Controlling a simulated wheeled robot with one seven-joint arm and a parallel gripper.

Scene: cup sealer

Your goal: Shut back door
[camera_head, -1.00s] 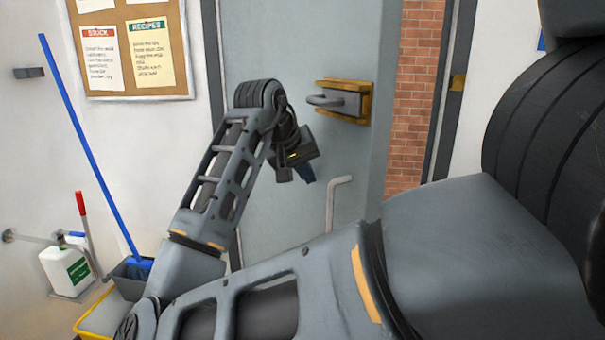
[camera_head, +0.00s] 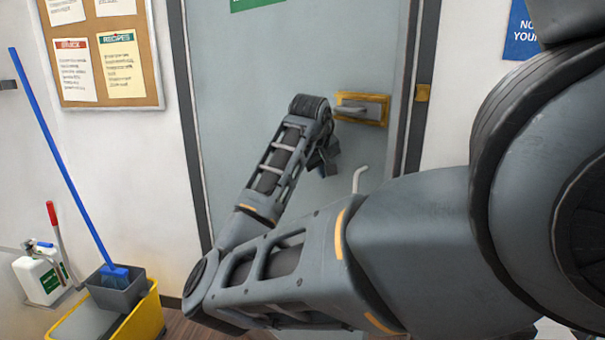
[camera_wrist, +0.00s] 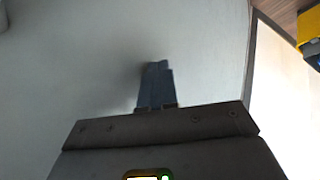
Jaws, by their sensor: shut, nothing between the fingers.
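The grey back door (camera_head: 245,75) stands in its dark frame in the head view. No brick shows in a gap beside it; it looks closed or almost closed, and I cannot tell if it is latched. My gripper (camera_head: 328,162) is below and left of the handle, partly hidden behind my wrist. In the wrist view my gripper (camera_wrist: 155,85) is shut and empty, its fingertips against or very close to the pale door surface (camera_wrist: 100,55).
A yellow mop bucket (camera_head: 150,312) with a blue-handled mop (camera_head: 62,165) stands at the lower left. A white jug (camera_head: 38,280) is beside it. A cork board (camera_head: 108,50) hangs on the left wall. A blue sign (camera_head: 520,35) is at the upper right.

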